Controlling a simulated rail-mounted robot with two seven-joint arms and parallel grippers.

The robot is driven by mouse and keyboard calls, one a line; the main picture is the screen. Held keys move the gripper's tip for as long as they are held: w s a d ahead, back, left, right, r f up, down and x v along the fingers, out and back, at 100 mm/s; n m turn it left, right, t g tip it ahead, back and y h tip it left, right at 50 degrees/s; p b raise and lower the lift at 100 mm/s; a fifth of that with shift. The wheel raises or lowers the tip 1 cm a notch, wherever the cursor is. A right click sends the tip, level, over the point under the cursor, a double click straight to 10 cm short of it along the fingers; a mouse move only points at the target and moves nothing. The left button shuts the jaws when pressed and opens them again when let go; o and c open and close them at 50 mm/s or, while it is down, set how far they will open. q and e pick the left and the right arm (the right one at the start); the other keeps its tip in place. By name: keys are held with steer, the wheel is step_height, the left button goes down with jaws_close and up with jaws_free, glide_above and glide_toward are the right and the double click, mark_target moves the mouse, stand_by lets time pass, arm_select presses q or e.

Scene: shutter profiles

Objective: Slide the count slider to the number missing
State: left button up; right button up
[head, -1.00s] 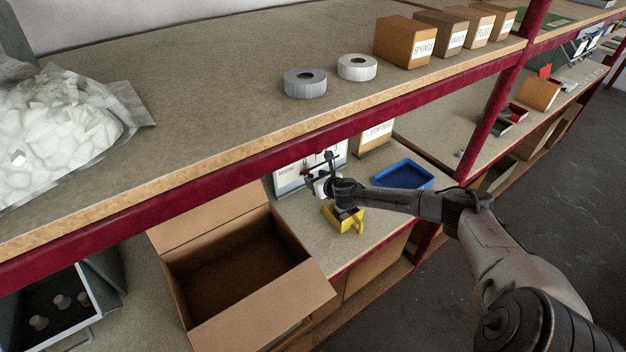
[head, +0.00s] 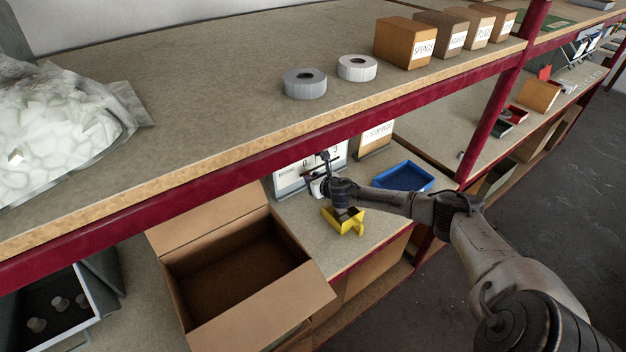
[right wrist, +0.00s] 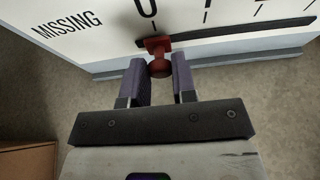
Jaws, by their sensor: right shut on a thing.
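The white count board (head: 290,180) stands on the lower shelf. In the right wrist view the board (right wrist: 110,45) shows the word MISSING, a 0 and tick marks above a dark slot (right wrist: 235,34). The red slider knob (right wrist: 158,66) sits in the slot near its left end, by the tick under the 0. My right gripper (right wrist: 161,68) has its two fingers on either side of the knob, shut on it. In the head view the right gripper (head: 318,187) is in front of the board and hides part of it. My left gripper is not in view.
A yellow bin (head: 343,222) stands below my right wrist. A blue tray (head: 403,177) is to the right, with a labelled box (head: 376,138) behind. An open cardboard box (head: 235,275) stands left. The upper shelf's red edge (head: 225,185) runs close above.

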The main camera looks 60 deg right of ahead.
jaws_close()
steer(key=d, duration=0.1)
steer(key=s+d, duration=0.1)
steer(key=d, duration=0.1)
steer(key=s+d, duration=0.1)
steer(key=shift+d, duration=0.2)
steer(key=shift+w, duration=0.1)
steer(key=shift+a, duration=0.1)
steer(key=o, duration=0.6)
jaws_free()
